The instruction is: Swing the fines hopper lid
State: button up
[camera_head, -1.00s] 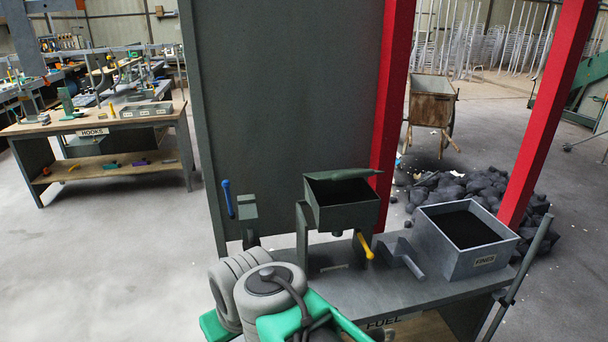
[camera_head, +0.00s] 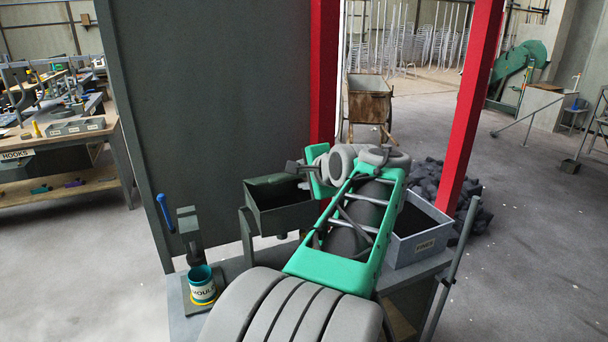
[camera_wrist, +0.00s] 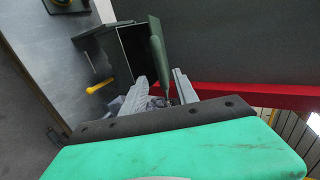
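The dark green hopper (camera_head: 278,215) stands on the bench, left of my forearm. Its top is open in the wrist view (camera_wrist: 128,58), with a dark interior. The lid (camera_wrist: 155,45) shows there nearly edge-on beside the opening, swung off it. My gripper (camera_wrist: 160,76) has its two grey fingers apart, one on each side of the lid's narrow end. Gaps show between the fingers and the lid; I cannot tell whether either touches. In the head view my gripper (camera_head: 298,170) is at the hopper's back rim, and my arm hides part of that area.
A grey bin labelled FINES (camera_head: 423,235) stands right of my arm on the bench. A mould cup (camera_head: 202,284) and a blue-handled device (camera_head: 165,212) are at left. A dark panel (camera_head: 215,120) and red posts (camera_head: 468,105) rise behind. A yellow handle (camera_wrist: 99,86) shows beside the hopper.

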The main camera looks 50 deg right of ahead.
aim_at(293, 176)
jog(key=b+x, duration=0.1)
jog(key=x, duration=0.7)
jog(key=shift+d+b, duration=0.2)
jog(key=shift+b, duration=0.2)
jog(key=shift+s, duration=0.15)
grip_shut()
